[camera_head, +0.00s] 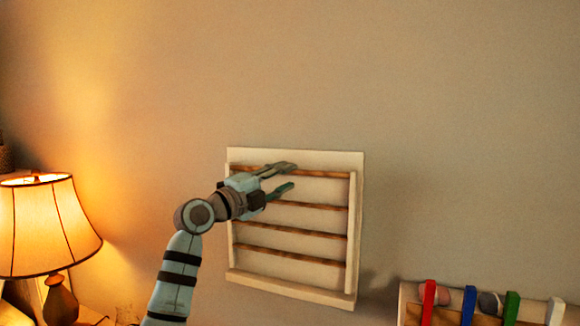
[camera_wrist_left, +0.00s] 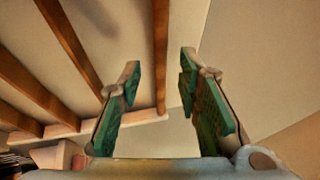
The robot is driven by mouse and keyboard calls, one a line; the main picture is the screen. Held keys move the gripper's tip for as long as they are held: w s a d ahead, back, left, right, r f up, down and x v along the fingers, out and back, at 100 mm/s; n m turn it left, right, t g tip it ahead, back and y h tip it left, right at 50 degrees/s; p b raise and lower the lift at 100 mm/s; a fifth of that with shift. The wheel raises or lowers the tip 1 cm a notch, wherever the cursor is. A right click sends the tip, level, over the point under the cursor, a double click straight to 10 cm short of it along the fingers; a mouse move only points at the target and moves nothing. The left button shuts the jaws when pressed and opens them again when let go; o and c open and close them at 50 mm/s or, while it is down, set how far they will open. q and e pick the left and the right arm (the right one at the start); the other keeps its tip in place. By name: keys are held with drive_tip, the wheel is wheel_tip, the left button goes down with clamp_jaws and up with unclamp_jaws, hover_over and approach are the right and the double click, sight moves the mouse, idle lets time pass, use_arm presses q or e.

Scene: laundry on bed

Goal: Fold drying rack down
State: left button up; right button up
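The drying rack (camera_head: 353,235) is a cream wooden frame with several brown rods, standing upright and close against its back panel on the wall. My left gripper (camera_head: 291,177) is in front of the rack's upper part, near the top rod (camera_head: 325,173), with its fingers pointing right. Its two green-padded fingers are apart, and they also show spread in the left wrist view (camera_wrist_left: 160,95). There, one brown rod (camera_wrist_left: 160,50) appears between the fingertips; I cannot tell any contact. The gripper hides part of the upper rods. My right gripper is out of view.
A lit lamp (camera_head: 45,228) stands at the lower left. The wall (camera_head: 460,120) above and right of the rack is bare.

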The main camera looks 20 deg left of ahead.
use_arm(q)
drive_tip(key=shift+x, duration=1.15)
drive_tip(key=shift+r, duration=0.1)
drive_tip(key=shift+c, duration=0.3)
clamp_jaws()
